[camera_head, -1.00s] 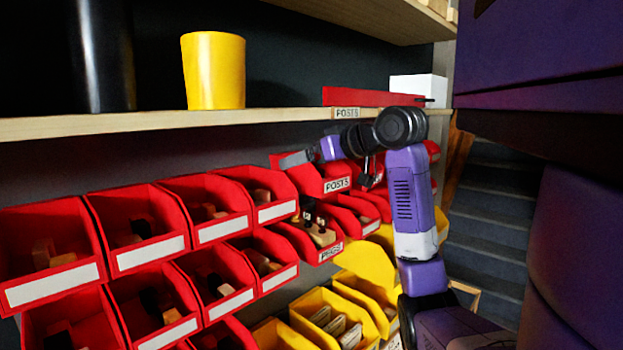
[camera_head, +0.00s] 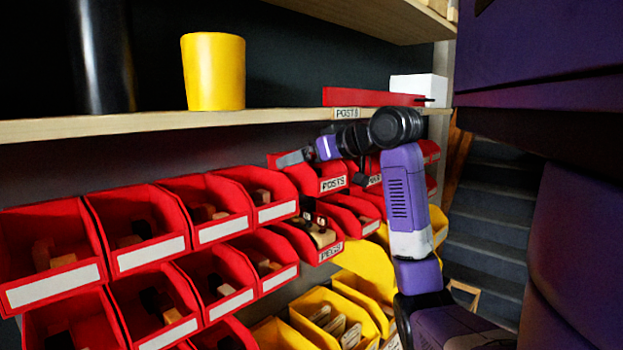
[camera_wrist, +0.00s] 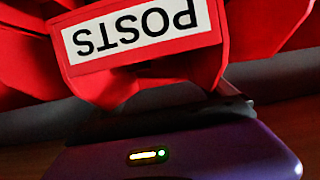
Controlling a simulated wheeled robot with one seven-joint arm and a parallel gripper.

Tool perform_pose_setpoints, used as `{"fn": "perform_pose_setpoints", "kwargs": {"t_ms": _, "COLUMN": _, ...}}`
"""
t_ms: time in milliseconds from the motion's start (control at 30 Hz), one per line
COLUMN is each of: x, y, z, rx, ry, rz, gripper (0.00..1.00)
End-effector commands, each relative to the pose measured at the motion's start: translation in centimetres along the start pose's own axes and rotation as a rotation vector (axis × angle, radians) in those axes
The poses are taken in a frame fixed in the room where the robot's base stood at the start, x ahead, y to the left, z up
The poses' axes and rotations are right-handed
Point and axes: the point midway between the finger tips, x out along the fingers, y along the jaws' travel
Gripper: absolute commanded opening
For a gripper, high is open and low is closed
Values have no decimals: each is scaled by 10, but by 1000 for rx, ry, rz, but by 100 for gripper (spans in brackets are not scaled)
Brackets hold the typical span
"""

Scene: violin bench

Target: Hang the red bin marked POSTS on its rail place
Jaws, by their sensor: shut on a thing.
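The red bin marked POSTS (camera_head: 307,181) is at the right part of the upper row of red bins, below the wooden shelf. Its white label faces outward. In the wrist view the bin (camera_wrist: 210,60) fills the top, with its label upside down. My gripper (camera_head: 291,159) is shut on the bin, at its upper edge; the wrist view shows my gripper's purple body along the bottom. The bin's back and the rail behind it are hidden, so I cannot tell whether it touches the rail.
Red bins (camera_head: 222,232) with white labels hang in rows to the left. A red bin marked PEGS (camera_head: 331,253) is just below, with yellow bins (camera_head: 325,306) lower down. The wooden shelf (camera_head: 150,121) runs close above and carries a POSTS tag (camera_head: 347,113) and a yellow cup (camera_head: 213,72).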

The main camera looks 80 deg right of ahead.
Motion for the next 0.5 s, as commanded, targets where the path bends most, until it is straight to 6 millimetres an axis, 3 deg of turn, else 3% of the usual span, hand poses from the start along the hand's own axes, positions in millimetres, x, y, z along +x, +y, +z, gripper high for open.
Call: {"fn": "perform_pose_setpoints", "kwargs": {"t_ms": 500, "x": 4, "y": 0, "z": -1, "rx": 0, "ry": 1, "rz": 0, "gripper": 46}}
